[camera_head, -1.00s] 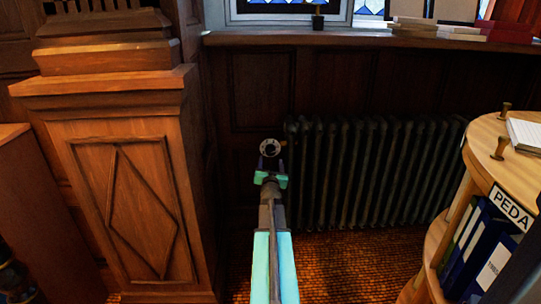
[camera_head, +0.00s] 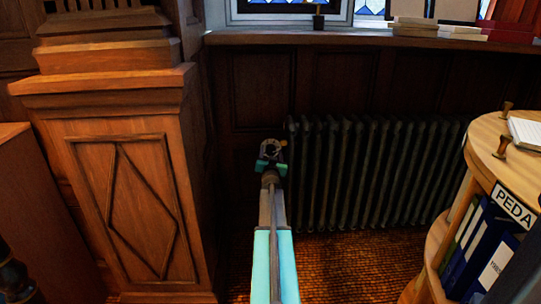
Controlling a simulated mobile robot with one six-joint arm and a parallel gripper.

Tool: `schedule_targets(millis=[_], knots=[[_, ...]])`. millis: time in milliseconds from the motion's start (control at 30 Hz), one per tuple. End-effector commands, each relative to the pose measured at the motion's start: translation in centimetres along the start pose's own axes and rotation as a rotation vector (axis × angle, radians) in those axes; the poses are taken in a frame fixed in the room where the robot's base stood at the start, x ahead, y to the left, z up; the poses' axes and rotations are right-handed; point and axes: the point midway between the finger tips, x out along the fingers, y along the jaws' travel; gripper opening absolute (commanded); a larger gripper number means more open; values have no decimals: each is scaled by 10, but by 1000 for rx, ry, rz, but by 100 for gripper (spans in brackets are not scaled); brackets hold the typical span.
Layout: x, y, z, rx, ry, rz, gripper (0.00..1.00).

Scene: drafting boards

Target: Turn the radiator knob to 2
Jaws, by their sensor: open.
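The dark ribbed radiator (camera_head: 385,175) stands against the panelled wall under the sill. Its round knob (camera_head: 271,145) is at the radiator's upper left end, mostly hidden behind my gripper. Only part of its pale rim shows, and its numbers and setting cannot be read. My gripper (camera_head: 270,155) is open, with its dark fingers right at the knob in the picture. I cannot tell whether the fingers touch it or lie around it.
A wooden pillar base (camera_head: 140,190) stands close on the left. A round wooden shelf unit (camera_head: 490,150) with binders stands on the right. A window sill (camera_head: 340,39) with books runs above the radiator. The carpet (camera_head: 360,265) in front is clear.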

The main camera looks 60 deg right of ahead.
Motion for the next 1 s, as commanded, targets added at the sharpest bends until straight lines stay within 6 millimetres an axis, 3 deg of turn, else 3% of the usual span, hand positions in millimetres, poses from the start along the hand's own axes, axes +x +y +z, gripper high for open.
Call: schedule_targets(millis=[467, 733, 767, 800, 1000], knots=[[7, 1, -1, 0, 0, 1, 57], [7, 2, -1, 0, 0, 2, 16], [-12, -6, 0, 4, 0, 1, 16], [-1, -2, 0, 1, 0, 2, 16], [6, 2, -1, -16, 2, 2, 16]])
